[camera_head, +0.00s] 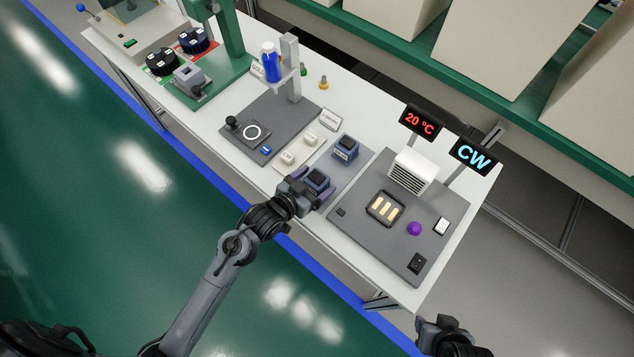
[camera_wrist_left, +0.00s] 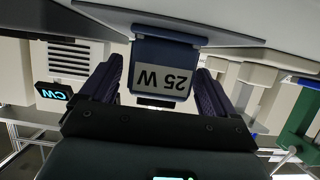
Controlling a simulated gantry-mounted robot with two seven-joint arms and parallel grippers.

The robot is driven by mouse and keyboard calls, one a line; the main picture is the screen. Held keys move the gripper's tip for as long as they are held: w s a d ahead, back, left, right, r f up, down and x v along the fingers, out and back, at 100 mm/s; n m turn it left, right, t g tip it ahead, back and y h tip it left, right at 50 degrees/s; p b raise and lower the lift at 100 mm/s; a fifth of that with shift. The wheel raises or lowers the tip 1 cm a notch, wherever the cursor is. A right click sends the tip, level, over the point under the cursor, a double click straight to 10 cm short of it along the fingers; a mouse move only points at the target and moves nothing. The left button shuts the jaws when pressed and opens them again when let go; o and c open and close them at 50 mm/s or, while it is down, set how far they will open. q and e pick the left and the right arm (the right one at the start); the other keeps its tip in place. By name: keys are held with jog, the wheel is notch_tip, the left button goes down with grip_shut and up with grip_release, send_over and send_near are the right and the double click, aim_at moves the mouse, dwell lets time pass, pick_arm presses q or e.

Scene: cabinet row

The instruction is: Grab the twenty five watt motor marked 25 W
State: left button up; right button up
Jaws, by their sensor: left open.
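The motor marked 25 W (camera_wrist_left: 160,75) is a blue block with a pale label, upside down in the left wrist view, between the two purple-padded fingers of my left gripper (camera_wrist_left: 160,90). In the head view this blue motor (camera_head: 317,179) stands on a grey-blue plate, with my left gripper (camera_head: 309,193) around its near side. The fingers are open, with gaps visible beside the motor. A second blue motor (camera_head: 345,148) stands further back on the same plate; its label is too small to read. My right gripper (camera_head: 442,330) is at the bottom right, away from the table.
A dark grey test station with a white vented box (camera_head: 411,171), a purple knob (camera_head: 414,228) and a black switch (camera_head: 418,263) stands right of the motors. Left are small white blocks (camera_head: 288,158) and a stand with a blue bottle (camera_head: 270,62). Bare white tabletop (camera_head: 215,137) lies left.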

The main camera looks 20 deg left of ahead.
pick_arm(q)
jog(key=shift+w+d+f, duration=0.2)
jog(key=shift+w+f, duration=0.05)
jog(key=shift+w, duration=0.25)
jog(key=shift+c, duration=0.4)
jog(key=c, duration=1.2)
jog(key=shift+r, duration=0.1)
jog(key=shift+c, duration=0.9)
